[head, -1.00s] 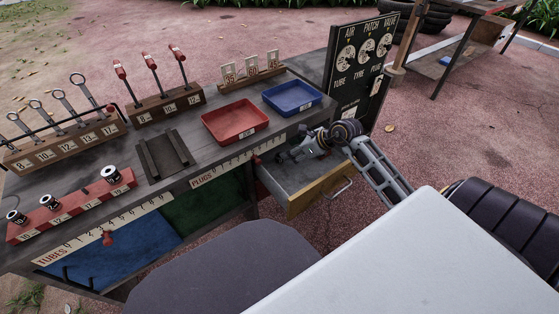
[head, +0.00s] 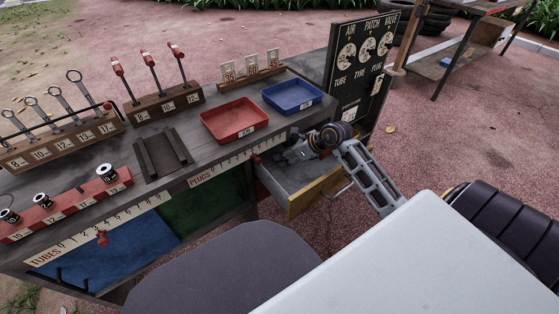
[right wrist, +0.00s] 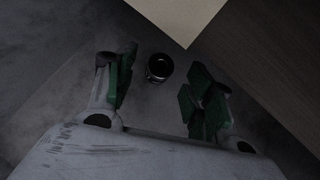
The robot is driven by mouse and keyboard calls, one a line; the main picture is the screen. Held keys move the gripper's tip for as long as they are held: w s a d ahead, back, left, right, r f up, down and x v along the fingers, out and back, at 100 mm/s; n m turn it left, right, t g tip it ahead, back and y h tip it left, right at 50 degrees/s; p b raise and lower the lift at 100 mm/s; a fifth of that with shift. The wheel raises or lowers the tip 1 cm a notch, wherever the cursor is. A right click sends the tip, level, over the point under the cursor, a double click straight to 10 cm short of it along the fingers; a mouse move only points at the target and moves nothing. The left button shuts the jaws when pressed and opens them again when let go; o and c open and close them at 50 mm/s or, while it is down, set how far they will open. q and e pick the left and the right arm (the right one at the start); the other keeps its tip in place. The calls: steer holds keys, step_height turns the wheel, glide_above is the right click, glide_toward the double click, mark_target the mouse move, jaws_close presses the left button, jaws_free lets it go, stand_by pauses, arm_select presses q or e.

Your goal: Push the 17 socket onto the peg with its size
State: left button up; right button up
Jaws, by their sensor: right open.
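A dark, round socket (right wrist: 159,67) lies on the floor of the open drawer in the right wrist view, its size not readable. My right gripper (right wrist: 158,80) is open, with its green-padded fingers on either side of the socket and not touching it. In the head view this gripper (head: 284,158) is down in the drawer, which hides the socket there. The red peg rail (head: 72,204) at the left front of the bench holds three sockets. My left gripper is not in view.
The drawer (head: 318,192) is pulled out under the bench, its wooden front close to my right arm. A red tray (head: 235,119) and a blue tray (head: 293,96) sit above it. A dark ridged holder (head: 163,157) stands between the rail and trays. The gauge board (head: 362,60) rises behind.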

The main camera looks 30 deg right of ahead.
steer(key=shift+b+x, duration=0.35)
steer(key=shift+x, duration=0.7)
steer(key=c, duration=0.8)
steer(key=shift+c, duration=1.3)
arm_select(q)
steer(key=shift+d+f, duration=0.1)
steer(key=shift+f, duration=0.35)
arm_select(e)
steer(key=shift+c, duration=0.4)
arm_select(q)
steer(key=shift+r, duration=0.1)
arm_select(e)
steer(key=shift+r, duration=0.1)
